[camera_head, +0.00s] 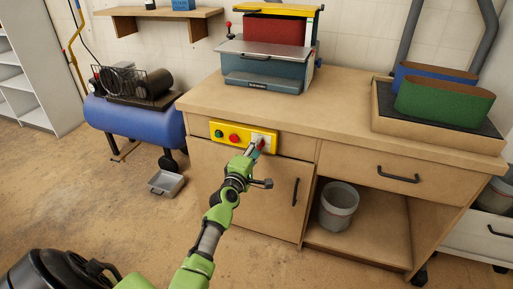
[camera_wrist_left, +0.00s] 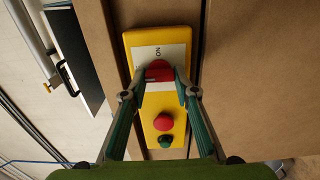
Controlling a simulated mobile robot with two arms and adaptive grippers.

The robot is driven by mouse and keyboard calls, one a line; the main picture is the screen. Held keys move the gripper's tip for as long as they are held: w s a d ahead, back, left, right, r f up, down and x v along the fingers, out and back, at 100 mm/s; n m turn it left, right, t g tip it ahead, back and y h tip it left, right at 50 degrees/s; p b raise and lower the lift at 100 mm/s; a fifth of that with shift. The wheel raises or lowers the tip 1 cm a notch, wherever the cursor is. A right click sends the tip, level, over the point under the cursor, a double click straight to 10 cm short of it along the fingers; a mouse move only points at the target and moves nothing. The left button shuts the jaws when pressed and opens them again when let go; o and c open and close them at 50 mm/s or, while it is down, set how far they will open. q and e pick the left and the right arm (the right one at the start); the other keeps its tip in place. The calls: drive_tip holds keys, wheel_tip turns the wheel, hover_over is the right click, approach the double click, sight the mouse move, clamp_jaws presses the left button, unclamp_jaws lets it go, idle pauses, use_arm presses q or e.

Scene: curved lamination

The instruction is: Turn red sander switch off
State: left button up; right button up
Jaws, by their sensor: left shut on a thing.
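The red sander switch (camera_wrist_left: 159,70) sits on a white plate at one end of the yellow control panel (camera_head: 226,135). In the wrist view an "ON" label (camera_wrist_left: 157,51) shows beside it. My left gripper (camera_head: 256,149) reaches the panel's right end. In the wrist view its fingertips (camera_wrist_left: 160,80) are closed on the switch from both sides and hide part of it. A red button (camera_head: 234,138) and a green button (camera_head: 219,134) are on the same panel. My right gripper is not in view.
The panel is on the front of a wooden workbench (camera_head: 350,115). The sander (camera_head: 262,75) stands on top. A tray with green (camera_head: 445,102) and blue belts is at the right.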

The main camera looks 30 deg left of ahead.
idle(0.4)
use_arm(q)
drive_tip(key=o, duration=1.1)
drive_tip(key=shift+s, duration=0.1)
drive_tip(key=v, duration=1.1)
drive_tip(key=shift+s+d, duration=0.2)
drive_tip(key=shift+s, duration=0.2)
